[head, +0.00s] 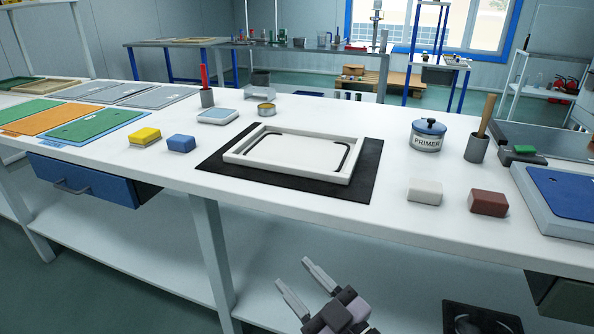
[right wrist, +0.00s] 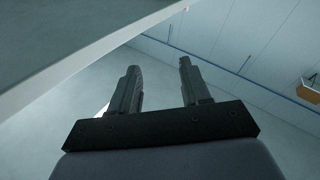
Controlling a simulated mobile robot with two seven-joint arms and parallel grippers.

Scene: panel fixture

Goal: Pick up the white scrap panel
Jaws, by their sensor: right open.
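A white rectangular frame fixture (head: 235,157) lies on a black mat (head: 366,180) in the middle of the white bench. A flat white surface (head: 290,152) with black strips along its edges shows inside the frame; I cannot tell whether it is the white scrap panel or the fixture's floor. No other clearly white loose panel shows. My right gripper (head: 292,274) is open and empty, low in front of the bench's front edge. In the right wrist view its two fingers (right wrist: 159,66) stand apart with nothing between them. My left gripper is not in view.
Yellow (head: 145,136) and blue (head: 181,144) blocks lie left of the mat. A white block (head: 425,191), a brown block (head: 488,203), a primer tin (head: 427,136) and a blue panel (head: 567,194) on a stack lie right. Coloured panels (head: 95,126) lie far left. The bench edge is near my gripper.

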